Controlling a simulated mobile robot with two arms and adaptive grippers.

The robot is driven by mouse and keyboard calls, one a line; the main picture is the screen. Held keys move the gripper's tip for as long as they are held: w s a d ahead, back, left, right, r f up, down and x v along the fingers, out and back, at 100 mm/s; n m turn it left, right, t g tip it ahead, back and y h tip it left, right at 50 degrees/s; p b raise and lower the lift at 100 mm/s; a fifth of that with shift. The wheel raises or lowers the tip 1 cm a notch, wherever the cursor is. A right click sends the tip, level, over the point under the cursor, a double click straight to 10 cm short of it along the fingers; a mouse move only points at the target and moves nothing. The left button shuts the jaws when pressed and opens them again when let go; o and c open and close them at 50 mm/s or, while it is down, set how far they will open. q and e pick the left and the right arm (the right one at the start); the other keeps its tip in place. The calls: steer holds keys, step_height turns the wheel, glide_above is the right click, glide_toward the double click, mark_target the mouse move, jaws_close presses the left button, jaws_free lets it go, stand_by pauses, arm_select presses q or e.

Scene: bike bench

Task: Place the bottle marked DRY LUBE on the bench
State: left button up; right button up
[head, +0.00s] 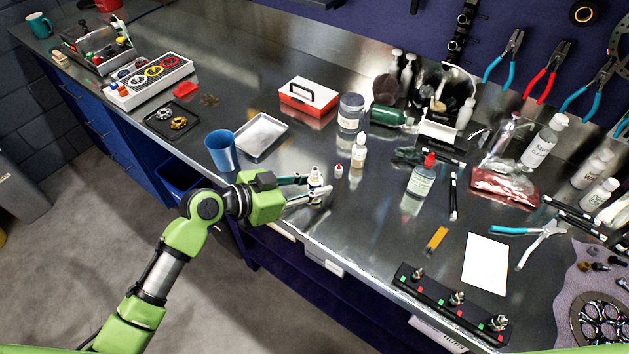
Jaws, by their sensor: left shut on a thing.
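My left gripper (312,190) reaches in over the front edge of the bench (375,225). A white dropper bottle (358,150) and a red-capped bottle (421,178) stand further right. My right gripper is not in view.
A blue cup (221,150) and a metal tray (261,137) lie left of the held bottle. A white sheet (485,262) and a black rail with knobs (452,303) lie at the front right. Bare bench shows between the gripper and the yellow piece (436,240).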

arm_select(q)
steer(key=o, duration=0.4)
steer(key=shift+f, duration=0.15)
steer(key=o, duration=0.4)
steer(key=shift+o, duration=0.2)
steer(key=shift+r, duration=0.35)
steer(key=b+v, duration=0.3)
steer(key=v, duration=0.9)
steer(key=shift+f, duration=0.15)
